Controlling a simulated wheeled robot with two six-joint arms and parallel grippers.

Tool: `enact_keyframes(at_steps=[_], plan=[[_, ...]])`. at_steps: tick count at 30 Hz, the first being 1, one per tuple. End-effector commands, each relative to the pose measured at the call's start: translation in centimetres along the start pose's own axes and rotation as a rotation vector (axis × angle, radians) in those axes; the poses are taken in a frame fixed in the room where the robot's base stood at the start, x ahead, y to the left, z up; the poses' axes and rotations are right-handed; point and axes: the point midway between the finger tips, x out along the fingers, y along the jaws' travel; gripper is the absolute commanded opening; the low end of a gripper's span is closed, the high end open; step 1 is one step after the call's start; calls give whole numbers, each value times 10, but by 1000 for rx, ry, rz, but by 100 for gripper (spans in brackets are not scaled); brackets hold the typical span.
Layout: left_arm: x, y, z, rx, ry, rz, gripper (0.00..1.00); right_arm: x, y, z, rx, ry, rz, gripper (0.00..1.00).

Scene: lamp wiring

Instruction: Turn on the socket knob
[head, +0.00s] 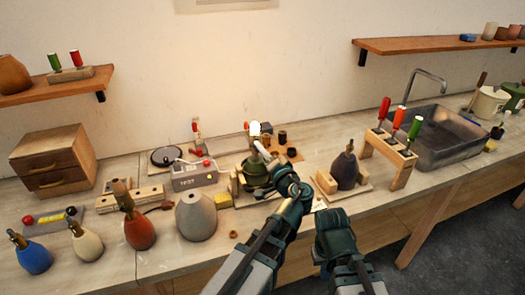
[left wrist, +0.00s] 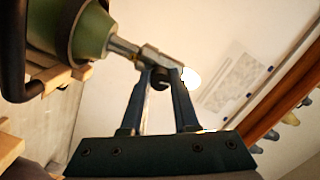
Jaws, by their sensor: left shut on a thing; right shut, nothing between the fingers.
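A green lamp base (head: 255,172) lies in a wooden cradle among the bench items, with a glowing white bulb (head: 255,129) above it. In the left wrist view the green base (left wrist: 92,30) carries a metal neck and socket (left wrist: 150,55), with the bright bulb (left wrist: 191,79) at its end. My left gripper (left wrist: 163,76) is shut on the small dark socket knob (left wrist: 158,83) on the socket's side. In the head view my left arm hides part of the lamp and the knob. My right gripper (head: 332,222) is shut and empty, low in front of the bench.
A grey test box (head: 195,176) stands left of the lamp. A dark lamp base (head: 345,170) sits in a holder to the right, beside a wooden rack (head: 391,150) with colored-handled tools. Several other bases (head: 139,229) stand at left front. A sink (head: 445,138) is far right.

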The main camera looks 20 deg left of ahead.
Motion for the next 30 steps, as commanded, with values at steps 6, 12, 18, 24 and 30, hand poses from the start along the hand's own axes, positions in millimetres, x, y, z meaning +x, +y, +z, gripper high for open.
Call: enact_keyframes(at_steps=[6,12,18,24,30], plan=[[0,1,0,115,1,2,0,0,0,0,0,0,0,0],[0,1,0,174,1,2,0,0,0,0,0,0,0,0],[0,1,0,196,1,2,0,0,0,0,0,0,0,0],[0,1,0,199,1,2,0,0,0,0,0,0,0,0],[-1,1,0,198,1,2,34,0,0,0,0,0,0,0]])
